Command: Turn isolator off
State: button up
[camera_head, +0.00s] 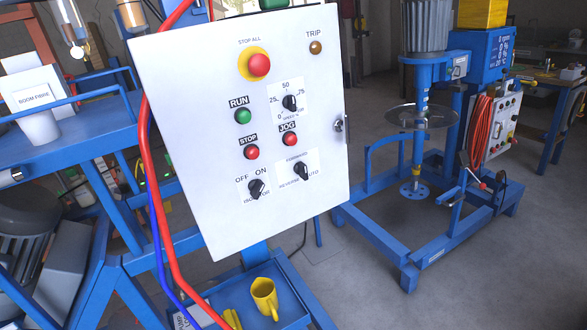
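The isolator (257,189) is a black rotary knob at the lower left of a white control panel (205,75). OFF is printed at its upper left and ON at its upper right. The knob appears to lean up and right, toward ON, though it is small in the picture. My gripper does not show, and nothing touches the knob.
Nearby are the red STOP button (252,152), the forward/reverse selector (300,170) and the STOP ALL button (259,65). Red hose (150,150) runs along the panel's left edge. A tray (300,312) holds a yellow mug (264,297). The blue mixer frame (408,275) stands right.

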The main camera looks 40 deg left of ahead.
aim_at(256, 187)
jog(key=u, duration=0.05)
jog(key=i, duration=1.05)
jog(key=z, duration=2.1)
jog(key=i, duration=0.9)
jog(key=u, duration=3)
jog(key=i, duration=0.25)
jog(key=u, duration=0.25)
